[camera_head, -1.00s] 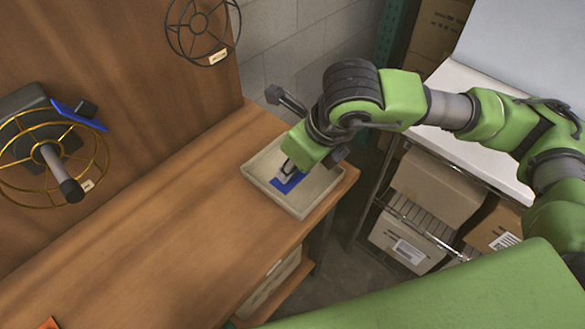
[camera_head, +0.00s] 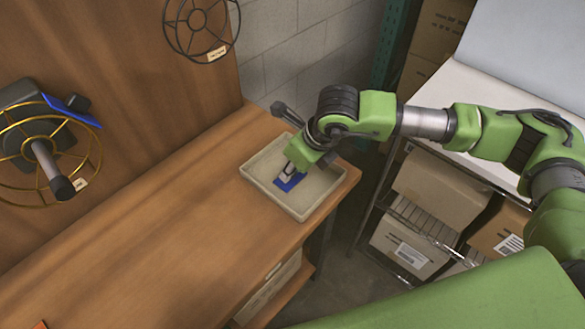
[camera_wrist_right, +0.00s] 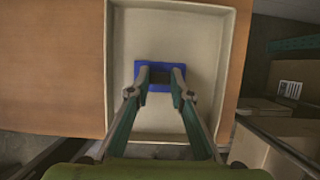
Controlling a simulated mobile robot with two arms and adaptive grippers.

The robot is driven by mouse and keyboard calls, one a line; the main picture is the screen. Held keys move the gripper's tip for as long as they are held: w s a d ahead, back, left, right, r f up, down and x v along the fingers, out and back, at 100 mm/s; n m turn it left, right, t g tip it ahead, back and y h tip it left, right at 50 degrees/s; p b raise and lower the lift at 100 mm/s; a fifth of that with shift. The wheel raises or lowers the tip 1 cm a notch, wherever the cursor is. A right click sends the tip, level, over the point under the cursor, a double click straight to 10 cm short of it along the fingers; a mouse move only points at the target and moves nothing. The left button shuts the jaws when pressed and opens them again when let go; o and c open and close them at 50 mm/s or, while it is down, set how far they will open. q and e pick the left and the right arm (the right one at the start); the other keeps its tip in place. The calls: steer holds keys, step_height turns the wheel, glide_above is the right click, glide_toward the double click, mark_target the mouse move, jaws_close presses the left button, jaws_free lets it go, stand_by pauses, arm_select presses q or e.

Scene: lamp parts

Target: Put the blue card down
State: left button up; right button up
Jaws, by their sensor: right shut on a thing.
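The blue card (camera_head: 288,183) is inside the pale shallow tray (camera_head: 262,191) at the right end of the wooden table. My right gripper (camera_head: 289,174) points down over the tray and is shut on the card. In the right wrist view my right gripper (camera_wrist_right: 160,73) has its fingertips on the blue card (camera_wrist_right: 157,65), near the middle of the tray (camera_wrist_right: 207,112). The fingers hide part of the card. I cannot tell whether the card touches the tray floor. My left gripper is not in view.
A gold wire cage (camera_head: 98,160) on a dark mount, with a blue piece (camera_head: 72,110) behind it, is at the left on the wooden panel. A black wire cage (camera_head: 168,30) hangs higher. The table (camera_head: 170,235) is mostly clear. Shelved boxes (camera_head: 437,190) stand right.

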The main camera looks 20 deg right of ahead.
steer(key=shift+f, duration=0.1)
steer(key=o, duration=0.9)
steer(key=shift+s+r, duration=0.1)
steer(key=shift+r, duration=0.4)
steer(key=b+v, duration=0.1)
steer(key=v, duration=1)
steer(key=shift+s+r, duration=0.1)
steer(key=shift+r, duration=0.05)
